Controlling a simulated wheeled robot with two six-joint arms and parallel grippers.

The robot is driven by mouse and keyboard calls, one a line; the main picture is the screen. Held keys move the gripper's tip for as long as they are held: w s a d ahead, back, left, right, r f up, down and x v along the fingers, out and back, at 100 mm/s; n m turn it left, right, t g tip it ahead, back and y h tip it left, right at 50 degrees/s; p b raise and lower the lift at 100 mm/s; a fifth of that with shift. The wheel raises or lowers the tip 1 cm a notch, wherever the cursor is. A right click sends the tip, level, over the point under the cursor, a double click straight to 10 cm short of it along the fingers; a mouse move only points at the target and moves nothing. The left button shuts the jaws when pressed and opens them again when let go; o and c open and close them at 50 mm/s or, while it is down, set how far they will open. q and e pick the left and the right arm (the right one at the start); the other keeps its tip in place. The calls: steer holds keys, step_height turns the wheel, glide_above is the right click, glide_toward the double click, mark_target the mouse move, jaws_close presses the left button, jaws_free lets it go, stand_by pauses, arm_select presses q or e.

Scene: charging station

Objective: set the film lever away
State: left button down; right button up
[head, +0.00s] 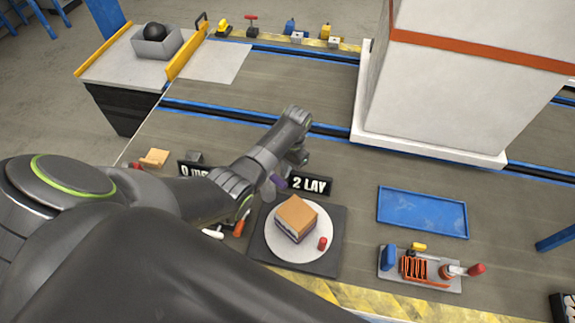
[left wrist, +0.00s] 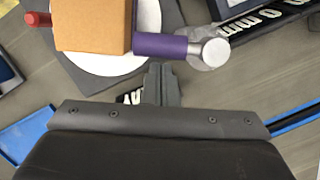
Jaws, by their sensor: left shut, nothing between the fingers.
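A purple-handled lever (left wrist: 163,45) with a round metal end lies just ahead of my left fingertips in the left wrist view, beside a tan-topped block (left wrist: 92,25). In the head view only a small purple part (head: 279,182) shows, by my left forearm. The block (head: 297,214) sits on a white round plate (head: 309,252) on a dark square mat (head: 257,250). My left gripper (left wrist: 156,72) is shut and empty, a little short of the lever. In the head view its fingers are mostly hidden by my arm. My right gripper is not in view.
A small red cylinder (head: 322,243) stands on the plate. A sign reading "2 LAY" (head: 311,185) stands behind it. An empty blue tray (head: 423,212) and a grey tool holder (head: 440,282) are to the right. A large white column (head: 440,145) stands behind.

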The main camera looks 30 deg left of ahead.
arm_select(q)
steer(key=shift+s, duration=0.1)
steer(key=shift+s+m+p, duration=0.1)
steer(key=shift+m+p, duration=0.2)
steer(key=shift+p, duration=0.2)
